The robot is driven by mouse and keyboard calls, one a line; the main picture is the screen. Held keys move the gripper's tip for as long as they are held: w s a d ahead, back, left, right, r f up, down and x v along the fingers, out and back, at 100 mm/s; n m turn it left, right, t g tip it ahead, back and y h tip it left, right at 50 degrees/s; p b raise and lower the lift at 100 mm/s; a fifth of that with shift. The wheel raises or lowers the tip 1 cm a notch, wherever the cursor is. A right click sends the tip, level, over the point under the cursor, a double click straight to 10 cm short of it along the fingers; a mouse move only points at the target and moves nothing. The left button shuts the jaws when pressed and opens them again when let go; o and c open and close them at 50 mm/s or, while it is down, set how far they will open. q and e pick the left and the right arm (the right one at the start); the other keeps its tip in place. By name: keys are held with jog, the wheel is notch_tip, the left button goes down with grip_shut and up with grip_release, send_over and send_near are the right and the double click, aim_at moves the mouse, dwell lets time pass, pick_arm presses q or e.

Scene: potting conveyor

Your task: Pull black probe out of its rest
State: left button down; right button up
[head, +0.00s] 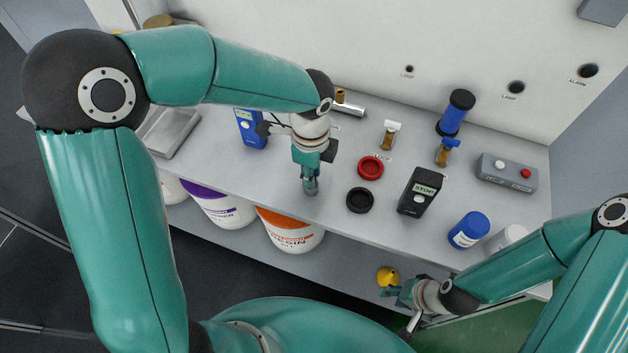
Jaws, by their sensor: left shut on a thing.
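My left gripper (311,187) points down near the front edge of the worktop. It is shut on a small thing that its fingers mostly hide. I cannot make out the black probe or its rest for certain. A blue handheld meter (249,128) stands behind and left of the left gripper, partly covered by my wrist.
A black ring (360,200) and a red ring (370,168) lie right of the left gripper. Buckets (291,232) sit below the front edge.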

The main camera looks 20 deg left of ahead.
pick_arm(q)
jog(key=shift+r, duration=0.15)
jog(key=shift+r+p, duration=1.65)
jog(key=shift+r, duration=0.2)
jog(key=shift+r, duration=0.15)
jog(key=shift+r+p, duration=1.15)
jog(key=shift+r, duration=0.15)
notch_tip(320, 180, up, 7)
jog(key=p, duration=0.5)
jog(key=shift+p, duration=0.35)
jog(key=shift+w+f, duration=0.1)
